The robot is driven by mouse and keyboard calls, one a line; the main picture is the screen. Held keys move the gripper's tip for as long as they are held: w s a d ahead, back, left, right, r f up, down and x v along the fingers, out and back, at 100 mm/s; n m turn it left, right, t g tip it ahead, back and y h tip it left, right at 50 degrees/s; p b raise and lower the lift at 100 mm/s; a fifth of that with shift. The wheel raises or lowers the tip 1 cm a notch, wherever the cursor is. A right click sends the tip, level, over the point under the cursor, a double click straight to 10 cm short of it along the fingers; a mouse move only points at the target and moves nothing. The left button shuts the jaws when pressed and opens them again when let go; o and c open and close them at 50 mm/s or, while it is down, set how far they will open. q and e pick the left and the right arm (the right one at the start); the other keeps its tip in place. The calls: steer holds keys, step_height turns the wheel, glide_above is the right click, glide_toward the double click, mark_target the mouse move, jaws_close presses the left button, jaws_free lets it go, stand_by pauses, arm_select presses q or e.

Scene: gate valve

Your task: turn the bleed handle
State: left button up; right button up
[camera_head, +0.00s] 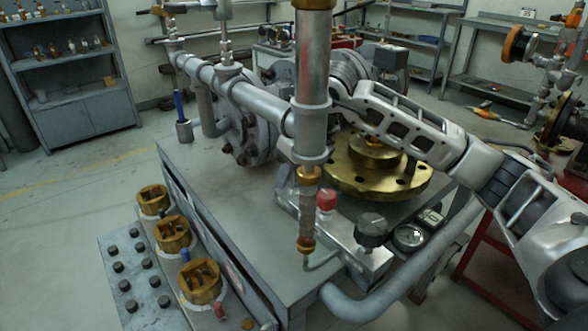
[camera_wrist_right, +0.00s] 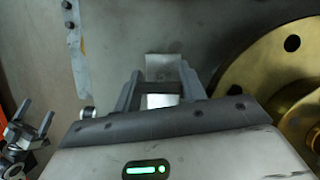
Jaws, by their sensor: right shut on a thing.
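My right arm comes in from the right in the head view and reaches over the brass flange (camera_head: 345,180) toward the valve. The gripper end (camera_head: 340,88) is beside the thick vertical pipe (camera_head: 312,70), and its fingertips are hidden there. In the right wrist view, the two dark fingers of my right gripper (camera_wrist_right: 163,82) are closed in on a pale, flat metal piece (camera_wrist_right: 164,66). It seems to be the bleed handle, but its full shape and mounting are hidden.
The grey bench (camera_head: 225,190) carries the pipework. Several brass fittings (camera_head: 172,234) line the left side. The brass flange (camera_wrist_right: 260,70) is close right of my right gripper.

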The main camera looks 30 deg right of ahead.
steer(key=shift+r, duration=0.1)
stand_by(0.3)
steer(key=o, duration=1)
steer(key=p+v, duration=0.1)
steer(key=v, duration=1.5)
steer(key=shift+p, duration=0.4)
